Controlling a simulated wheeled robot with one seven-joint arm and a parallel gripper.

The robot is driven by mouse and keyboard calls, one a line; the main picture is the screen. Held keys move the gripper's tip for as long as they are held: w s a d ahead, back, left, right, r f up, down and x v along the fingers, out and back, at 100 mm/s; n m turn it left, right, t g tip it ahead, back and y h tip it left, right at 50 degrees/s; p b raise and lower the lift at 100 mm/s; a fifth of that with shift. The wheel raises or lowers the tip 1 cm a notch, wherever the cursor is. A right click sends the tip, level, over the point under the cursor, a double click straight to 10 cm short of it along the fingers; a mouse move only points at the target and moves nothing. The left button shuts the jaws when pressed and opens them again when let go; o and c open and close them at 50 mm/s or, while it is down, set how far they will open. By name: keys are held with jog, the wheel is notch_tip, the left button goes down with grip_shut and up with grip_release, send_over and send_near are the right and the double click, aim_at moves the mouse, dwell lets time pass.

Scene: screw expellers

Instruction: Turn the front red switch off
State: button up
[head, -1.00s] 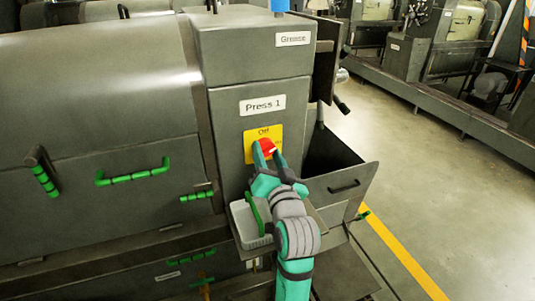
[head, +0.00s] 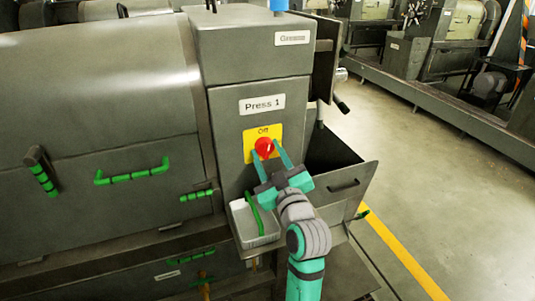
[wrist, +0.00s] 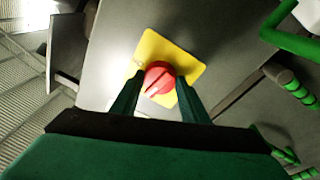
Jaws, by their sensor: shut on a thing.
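The red switch (head: 264,147) is a round knob on a yellow plate (head: 250,133) on the front of the grey cabinet labelled Press 1.
An open grey bin (head: 345,188) with a handle is to the right. Green handles (head: 132,176) line the machine at left. Open floor (head: 440,190) lies at the right.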

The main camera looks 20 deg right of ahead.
jog(key=shift+r+n+y, duration=0.1)
jog(key=shift+n+y, duration=0.2)
jog(key=shift+n, duration=0.9)
jog(key=o, duration=1.1)
jog(key=shift+c, duration=0.2)
jog(key=s+f, duration=0.1)
jog(key=s, duration=0.9)
jog(key=shift+s+d+f, duration=0.2)
jog(key=shift+s+f, duration=0.1)
jog(key=shift+f, duration=0.05)
